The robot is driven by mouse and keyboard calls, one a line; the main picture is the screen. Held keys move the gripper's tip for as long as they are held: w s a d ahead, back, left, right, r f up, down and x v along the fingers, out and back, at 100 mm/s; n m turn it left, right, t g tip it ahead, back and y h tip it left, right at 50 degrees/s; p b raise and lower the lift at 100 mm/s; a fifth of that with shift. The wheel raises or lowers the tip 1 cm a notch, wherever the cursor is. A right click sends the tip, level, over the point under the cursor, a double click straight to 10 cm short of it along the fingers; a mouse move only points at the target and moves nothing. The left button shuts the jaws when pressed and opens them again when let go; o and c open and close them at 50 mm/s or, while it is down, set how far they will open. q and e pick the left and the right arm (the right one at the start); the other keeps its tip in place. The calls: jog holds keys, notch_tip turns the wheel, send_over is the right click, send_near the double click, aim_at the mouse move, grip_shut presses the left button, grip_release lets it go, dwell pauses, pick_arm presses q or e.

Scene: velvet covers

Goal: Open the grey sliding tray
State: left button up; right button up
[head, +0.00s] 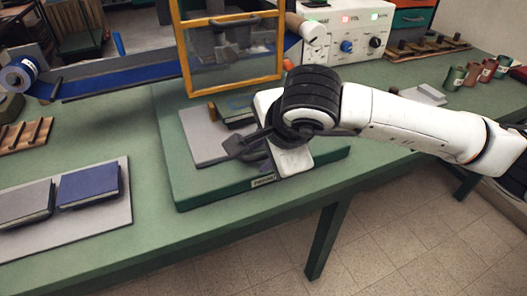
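The grey sliding tray (199,146) lies flat on the green base (190,190) of a machine with a yellow-framed clear guard (185,60). A dark book-like block (226,112) sits on the tray's back part, partly hidden by my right arm. My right gripper (240,148) comes in from the right, with its dark fingers over the tray's front right part. The gripper and wrist hide that side of the tray and any handle there. I cannot tell whether the fingers touch the tray or hold anything. My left gripper is not in view.
A light board (100,228) with a grey book (25,203) and a blue book (89,186) lies at left. A blue roll (20,74) and blue strip are behind it. A white control box (345,30) stands at the back. The green table's front edge is clear.

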jog(key=shift+r, duration=0.1)
jog(key=v, duration=1)
